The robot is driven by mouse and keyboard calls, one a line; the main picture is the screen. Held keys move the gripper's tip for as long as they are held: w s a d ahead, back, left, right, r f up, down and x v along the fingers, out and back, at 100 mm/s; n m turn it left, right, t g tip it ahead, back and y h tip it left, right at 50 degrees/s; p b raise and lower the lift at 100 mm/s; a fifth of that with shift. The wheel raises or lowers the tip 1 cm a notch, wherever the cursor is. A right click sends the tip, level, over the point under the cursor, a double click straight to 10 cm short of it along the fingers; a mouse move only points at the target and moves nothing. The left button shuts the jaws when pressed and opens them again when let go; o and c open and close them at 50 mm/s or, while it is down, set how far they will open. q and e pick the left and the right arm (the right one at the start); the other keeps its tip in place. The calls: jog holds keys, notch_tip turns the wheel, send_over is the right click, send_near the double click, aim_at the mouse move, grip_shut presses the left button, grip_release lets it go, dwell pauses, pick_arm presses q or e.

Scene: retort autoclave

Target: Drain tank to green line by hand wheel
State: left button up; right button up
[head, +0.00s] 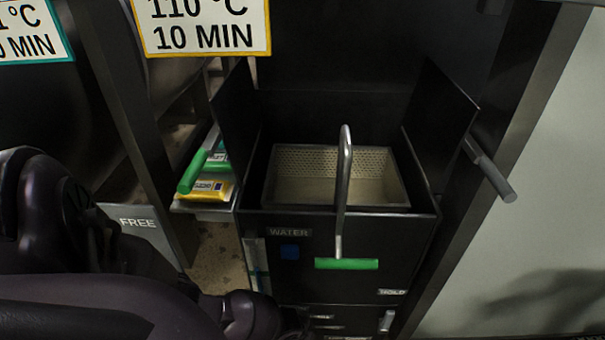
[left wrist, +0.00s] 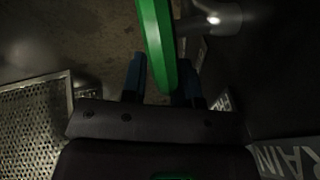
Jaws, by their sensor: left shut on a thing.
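The black tank box (head: 262,220) marked WATER stands in the middle of the head view, with an open top. A narrow upright gauge strip (head: 257,262) is on its front left; its level and green line are too small to read surely. My left gripper (left wrist: 160,80) is shut on a green bar-shaped grip (left wrist: 155,35) in the left wrist view, with a finger on either side. A label ending in RAIN (left wrist: 285,160) is close by. In the head view my left arm covers the lower left, and its fingertips and the wheel are hidden. My right gripper is not seen.
A perforated metal basket (head: 335,175) sits in the box's top. A bent metal handle with a green grip (head: 346,264) stands in front. Black flaps rise at both sides. A grey lever (head: 490,170) sticks out right. A green handle (head: 193,170) is at left.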

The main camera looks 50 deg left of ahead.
pick_arm(q)
jog(key=shift+w+a+r, duration=0.3)
jog(key=shift+w+a, duration=0.05)
jog(key=shift+w, duration=0.2)
jog(key=o, duration=0.7)
jog(key=shift+o, duration=0.4)
jog(key=shift+s+f, duration=0.15)
jog(key=shift+s, duration=0.05)
jog(key=shift+s+d, duration=0.15)
jog(key=shift+s, duration=0.05)
